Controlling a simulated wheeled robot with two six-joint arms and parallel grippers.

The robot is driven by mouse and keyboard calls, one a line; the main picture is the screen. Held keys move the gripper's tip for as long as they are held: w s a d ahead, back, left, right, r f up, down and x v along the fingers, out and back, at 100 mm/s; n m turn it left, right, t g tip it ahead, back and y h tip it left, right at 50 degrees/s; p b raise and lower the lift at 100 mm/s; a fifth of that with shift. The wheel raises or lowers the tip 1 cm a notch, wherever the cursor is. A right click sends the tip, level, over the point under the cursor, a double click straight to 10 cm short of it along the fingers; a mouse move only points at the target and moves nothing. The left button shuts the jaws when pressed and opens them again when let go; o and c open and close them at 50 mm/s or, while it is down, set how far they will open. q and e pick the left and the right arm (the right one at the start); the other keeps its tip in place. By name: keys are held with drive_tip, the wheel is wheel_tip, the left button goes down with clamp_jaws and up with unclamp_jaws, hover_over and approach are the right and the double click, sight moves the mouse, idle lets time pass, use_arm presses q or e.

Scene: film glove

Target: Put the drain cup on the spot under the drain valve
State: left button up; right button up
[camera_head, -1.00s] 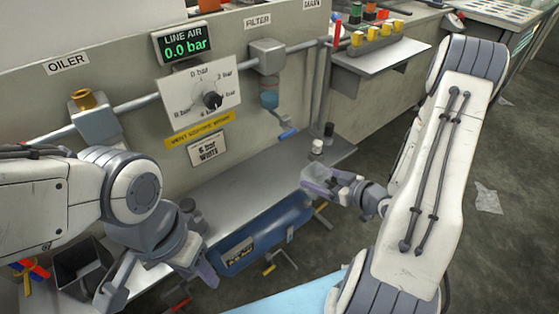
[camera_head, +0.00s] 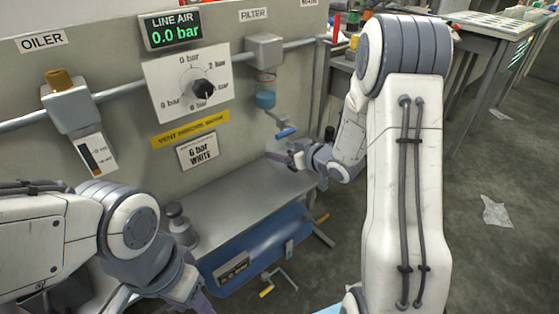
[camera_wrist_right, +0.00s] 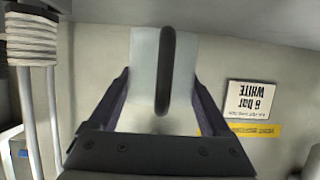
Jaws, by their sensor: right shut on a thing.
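My right gripper (camera_head: 288,155) is above the grey bench, just below the drain valve's blue lever (camera_head: 286,132), under the filter with its blue-tinted bowl (camera_head: 265,99). In the right wrist view the gripper (camera_wrist_right: 163,112) is shut on the drain cup (camera_wrist_right: 143,60), a pale translucent cup with a dark handle strip. In the head view the cup is hard to make out at the fingers. The spot under the valve cannot be made out. My left gripper (camera_head: 192,300) is at the bottom edge, partly cut off, its jaws unclear.
The bench (camera_head: 240,190) is mostly bare. Grey weight-like pieces (camera_head: 178,222) stand on its left part. A blue tank (camera_head: 262,248) lies below it. The panel holds a dial plate (camera_head: 190,85), pipe and oiler (camera_head: 68,103). A dark bottle (camera_head: 329,134) stands behind my right wrist.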

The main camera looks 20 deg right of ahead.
drive_tip(key=shift+w+a, duration=0.2)
drive_tip(key=shift+w, duration=0.35)
drive_tip(key=f, duration=0.1)
drive_tip(key=f+b, duration=0.2)
drive_tip(key=shift+w+f, duration=0.25)
drive_tip(key=shift+f, duration=0.1)
drive_tip(key=shift+r, duration=0.1)
